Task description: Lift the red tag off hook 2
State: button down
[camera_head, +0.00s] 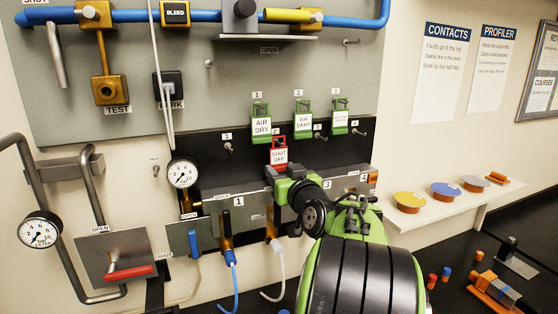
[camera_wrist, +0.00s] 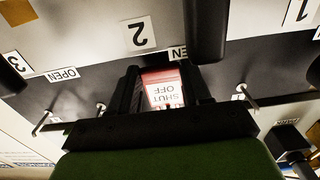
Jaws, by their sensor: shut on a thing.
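The red tag (camera_head: 278,152), marked SHUT OFF, is upright at the black hook strip, between the hook labelled 1 (camera_head: 229,147) and the hooks to the right. My gripper (camera_head: 277,173) is at its lower edge. In the wrist view the red and white tag (camera_wrist: 163,88) sits upside down between the two dark fingers of my gripper (camera_wrist: 163,98), which is shut on it. Hook 2 itself is hidden behind the tag, so I cannot tell whether the tag still hangs on it.
Green tags (camera_head: 261,126) hang in a row just above, close to the red tag. Bare hooks (camera_wrist: 243,92) stick out on both sides. The grey valve block (camera_head: 215,205) lies just below. A shelf with coloured discs (camera_head: 446,189) is at the right.

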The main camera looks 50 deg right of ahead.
aim_at(280, 170)
dwell(0.3)
jog(key=shift+b+v, duration=1.3)
jog(key=shift+v, duration=0.45)
jog(key=shift+b+v, duration=1.15)
jog(key=shift+v, duration=1.1)
